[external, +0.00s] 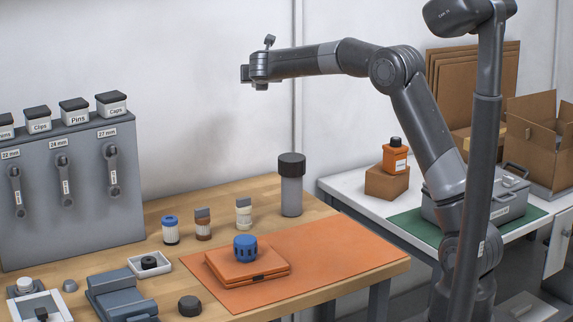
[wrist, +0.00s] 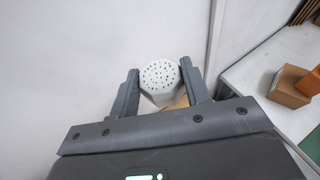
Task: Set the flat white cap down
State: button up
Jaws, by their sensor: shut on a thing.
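The flat white cap (wrist: 160,80) shows in the wrist view as a pale piece with a round face full of small dark holes. It sits between the two fingers of my gripper (wrist: 161,84), which are shut on it. In the external view my gripper (external: 250,74) is held high in front of the white wall, well above the wooden bench. The cap cannot be made out there.
The wooden bench (external: 330,285) carries an orange mat (external: 360,258) with an orange case (external: 228,268) and blue-topped part on it. Several small canisters and a tall grey cylinder (external: 291,190) stand behind. A white side table (external: 345,186) is at right.

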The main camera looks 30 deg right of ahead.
jog(key=s+a+f+m+g+h, duration=0.1)
jog(key=a+f+m+g+h, duration=0.25)
jog(key=a, duration=0.55)
jog(key=t, duration=0.1)
send_over(197, 204)
notch_tip(197, 204, down, 24)
jog(key=shift+s+a+r, duration=0.1)
jog(key=shift+f, duration=1.95)
jog(key=shift+f, duration=0.15)
jog(key=o, duration=1.1)
jog(key=shift+c, duration=0.2)
jog(key=shift+s+a+r, duration=0.2)
jog(key=shift+a+r, duration=0.05)
jog(key=v, duration=1.1)
jog(key=shift+s+a, duration=0.1)
jog(key=shift+s, duration=0.05)
